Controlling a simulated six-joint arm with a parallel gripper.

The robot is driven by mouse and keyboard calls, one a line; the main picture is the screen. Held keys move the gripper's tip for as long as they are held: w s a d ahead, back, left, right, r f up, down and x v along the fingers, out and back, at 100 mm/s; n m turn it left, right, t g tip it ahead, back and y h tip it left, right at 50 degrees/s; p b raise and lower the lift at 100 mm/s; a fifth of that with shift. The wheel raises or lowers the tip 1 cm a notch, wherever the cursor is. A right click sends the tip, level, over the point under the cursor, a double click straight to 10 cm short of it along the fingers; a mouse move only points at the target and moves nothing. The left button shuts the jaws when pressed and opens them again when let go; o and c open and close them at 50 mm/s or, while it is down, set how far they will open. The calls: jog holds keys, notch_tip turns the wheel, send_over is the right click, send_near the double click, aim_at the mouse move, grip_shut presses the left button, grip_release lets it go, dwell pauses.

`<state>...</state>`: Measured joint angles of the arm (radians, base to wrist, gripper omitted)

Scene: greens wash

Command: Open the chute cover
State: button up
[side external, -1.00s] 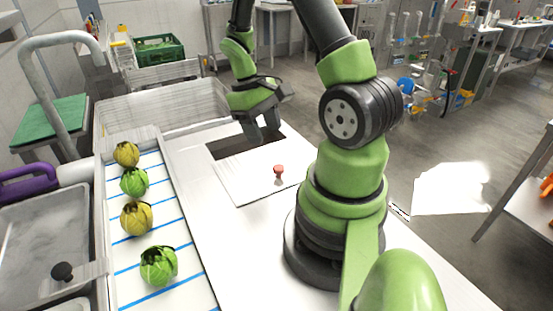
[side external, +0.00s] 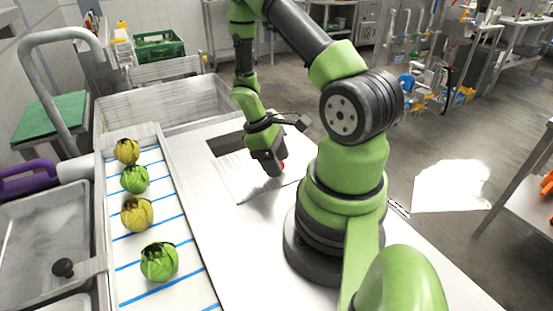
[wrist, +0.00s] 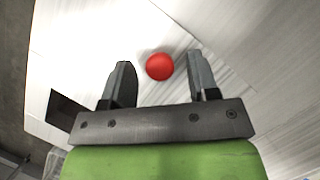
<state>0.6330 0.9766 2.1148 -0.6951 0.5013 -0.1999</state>
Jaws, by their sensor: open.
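The chute cover (side external: 232,187) is a flat white panel on the white worktop, with a dark slot (side external: 226,144) uncovered along its far edge. Its red knob (wrist: 160,66) shows in the wrist view between the two fingers, slightly beyond their tips. In the side view the knob is mostly hidden behind my gripper (side external: 273,170), with a bit of red at its right. My gripper points down over the cover and is open, with a finger on each side of the knob. A gap shows between the knob and each finger.
Several green and yellow round vegetables (side external: 159,262) sit on a blue-striped white belt (side external: 190,266) at the left. A steel basin (side external: 165,108) lies behind. A purple handle (side external: 30,184) is at the far left. The worktop between belt and arm is clear.

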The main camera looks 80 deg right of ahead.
jog(key=shift+c, duration=0.5)
grip_shut()
jog(key=shift+s+a, duration=1.4)
jog(key=shift+o, duration=0.5)
grip_release()
jog(key=v, duration=1)
jog(key=shift+w+f, duration=0.1)
